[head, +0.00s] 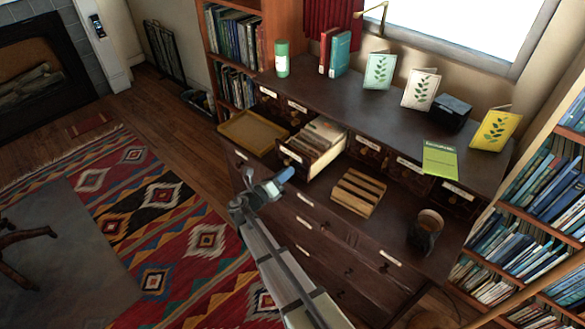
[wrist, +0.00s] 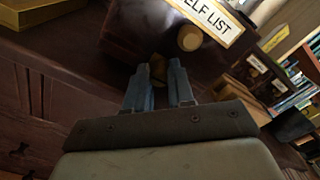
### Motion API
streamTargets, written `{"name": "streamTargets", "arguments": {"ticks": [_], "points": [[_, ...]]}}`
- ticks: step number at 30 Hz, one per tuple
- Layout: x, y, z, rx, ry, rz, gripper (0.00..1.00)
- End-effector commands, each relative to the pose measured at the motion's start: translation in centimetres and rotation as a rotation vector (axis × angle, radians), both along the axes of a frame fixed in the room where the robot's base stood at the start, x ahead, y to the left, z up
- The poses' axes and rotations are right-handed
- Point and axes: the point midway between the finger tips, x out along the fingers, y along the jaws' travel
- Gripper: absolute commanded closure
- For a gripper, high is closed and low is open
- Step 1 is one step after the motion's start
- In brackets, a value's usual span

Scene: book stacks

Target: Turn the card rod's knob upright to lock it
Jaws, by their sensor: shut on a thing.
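The open card drawer (head: 305,160) holds a row of cards and juts out of the cabinet. In the wrist view its dark front (wrist: 130,35) carries a white label ending in "ELF LIST" (wrist: 205,18) and a round brass pull (wrist: 190,38). My gripper (wrist: 159,68) is at the lower part of this front, just below the pull. Its blue fingers are shut on a small brass piece, the card rod's knob (wrist: 158,63). The fingers hide most of the knob, so I cannot tell its angle. My gripper also shows in the head view (head: 285,176), beside the drawer front.
A yellow tray (head: 248,131) lies left of the drawer. A slatted wooden rack (head: 358,192) and a dark mug (head: 425,230) stand to the right. A green booklet (head: 440,160) leans against the drawers. Cards and books stand on top of the cabinet.

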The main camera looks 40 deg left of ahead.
Motion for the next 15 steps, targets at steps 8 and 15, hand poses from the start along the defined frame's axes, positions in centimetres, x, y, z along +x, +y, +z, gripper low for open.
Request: {"name": "streamTargets", "arguments": {"ticks": [8,15], "points": [[-0.01,0.01,-0.01,0.0,0.0,0.0,1.0],[-0.01,0.01,-0.01,0.001,0.0,0.0,1.0]]}}
